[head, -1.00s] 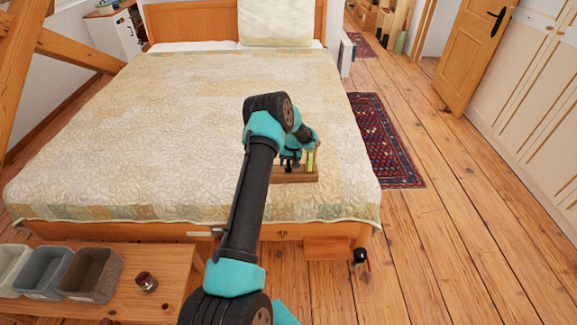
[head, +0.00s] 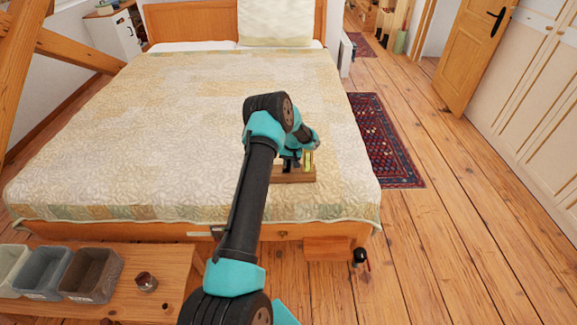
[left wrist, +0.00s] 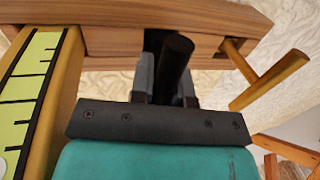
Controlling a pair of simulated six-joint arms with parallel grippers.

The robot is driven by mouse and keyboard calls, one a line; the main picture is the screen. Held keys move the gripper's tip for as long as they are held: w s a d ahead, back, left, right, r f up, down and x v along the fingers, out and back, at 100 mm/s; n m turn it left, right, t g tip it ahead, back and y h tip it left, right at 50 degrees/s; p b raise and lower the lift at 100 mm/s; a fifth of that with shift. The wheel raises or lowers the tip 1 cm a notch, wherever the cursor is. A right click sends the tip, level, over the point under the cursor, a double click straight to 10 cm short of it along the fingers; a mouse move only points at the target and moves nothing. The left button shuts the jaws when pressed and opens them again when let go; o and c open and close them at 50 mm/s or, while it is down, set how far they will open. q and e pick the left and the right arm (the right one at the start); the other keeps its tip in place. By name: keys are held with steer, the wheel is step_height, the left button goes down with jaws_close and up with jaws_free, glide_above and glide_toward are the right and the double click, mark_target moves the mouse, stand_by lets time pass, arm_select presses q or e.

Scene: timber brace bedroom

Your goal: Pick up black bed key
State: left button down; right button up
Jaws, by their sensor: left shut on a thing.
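A wooden rack (head: 295,178) lies on the bed near its front edge and holds upright tools. My left gripper (head: 289,166) is low over it. In the left wrist view, the black bed key (left wrist: 174,62) is a dark round bar between the two grey fingers of my left gripper (left wrist: 165,85). The fingers are shut on it. The key's lower end is hidden at the rack (left wrist: 112,41), and I cannot tell whether it is clear of its slot. My right gripper is out of view.
A yellow-green marked tool (left wrist: 35,85) stands close left of the gripper, and a brass T-shaped key (left wrist: 270,78) close right. The patterned bedspread (head: 180,120) is clear around the rack. A bench with bins (head: 90,275) stands front left.

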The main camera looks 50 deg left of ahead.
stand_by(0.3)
arm_select(q)
steer(key=shift+a+r, duration=0.1)
steer(key=shift+r, duration=0.45)
steer(key=shift+s+d+r, duration=0.15)
steer(key=shift+r, duration=0.5)
steer(key=shift+s+d+r, duration=0.15)
steer(key=shift+r, duration=0.45)
steer(key=s+d+r, duration=0.1)
steer(key=s+d, duration=0.9)
steer(key=d, duration=0.1)
steer(key=shift+d+r, duration=0.2)
steer(key=shift+d, duration=0.1)
